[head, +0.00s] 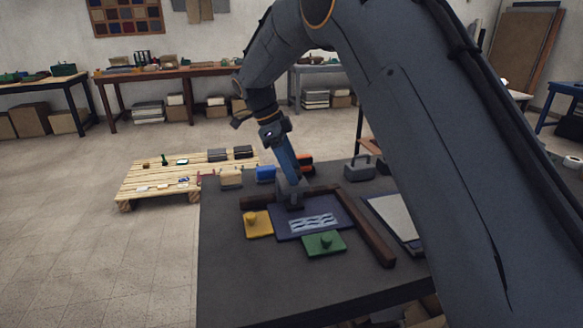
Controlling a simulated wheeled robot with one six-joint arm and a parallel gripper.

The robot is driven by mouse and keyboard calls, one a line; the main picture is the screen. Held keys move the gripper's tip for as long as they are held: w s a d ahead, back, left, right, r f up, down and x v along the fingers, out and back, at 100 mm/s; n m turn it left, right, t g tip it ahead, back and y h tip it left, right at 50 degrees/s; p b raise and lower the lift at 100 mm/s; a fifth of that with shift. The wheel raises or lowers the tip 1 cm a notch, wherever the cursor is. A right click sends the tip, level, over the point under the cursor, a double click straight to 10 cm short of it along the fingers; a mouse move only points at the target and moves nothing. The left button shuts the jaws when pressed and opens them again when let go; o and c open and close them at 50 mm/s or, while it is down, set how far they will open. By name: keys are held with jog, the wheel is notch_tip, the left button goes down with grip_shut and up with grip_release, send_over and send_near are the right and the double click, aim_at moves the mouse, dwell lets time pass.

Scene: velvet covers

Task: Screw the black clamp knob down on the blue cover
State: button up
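A dark blue cover (340,228) with a pale wavy pattern lies flat on the dark table, inside a corner of brown wooden bars. My gripper (292,197) points down at the cover's far left part, near the far bar. Its fingertips are small and dark here, and I cannot tell whether they are open or shut. A dark shape at the fingertips may be the black clamp knob, but it does not stand out from the gripper. I cannot tell whether the fingers touch the knob or the cover.
A yellow block (258,226) with a knob lies left of the cover, and a green block (324,246) with a knob lies in front. The right wooden bar (368,232) borders the cover. A pale framed panel (395,217) lies farther right. The table's front left is clear.

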jog(key=shift+a+r, duration=0.1)
jog(key=b+v, duration=0.1)
jog(key=v, duration=0.6)
jog(key=shift+r, duration=0.3)
jog(key=s+d+f+n+y, duration=0.1)
jog(key=s+d+f+n, duration=0.2)
jog(key=s+d+n, duration=0.3)
jog(key=s+d+f+n+y, duration=0.25)
jog(key=s+d, duration=0.25)
jog(key=d, duration=0.3)
jog(key=s+d+f+n, duration=0.2)
jog(key=s+d+n, duration=0.1)
jog(key=s, duration=0.4)
jog(key=s+d+f+n, duration=0.3)
jog(key=s+n, duration=0.1)
jog(key=s, duration=0.3)
jog(key=s+d+f+n+y+p, duration=0.1)
jog(key=s+d+f+n, duration=0.2)
jog(key=s, duration=0.4)
jog(key=shift+d+f, duration=0.15)
jog(key=shift+d, duration=0.05)
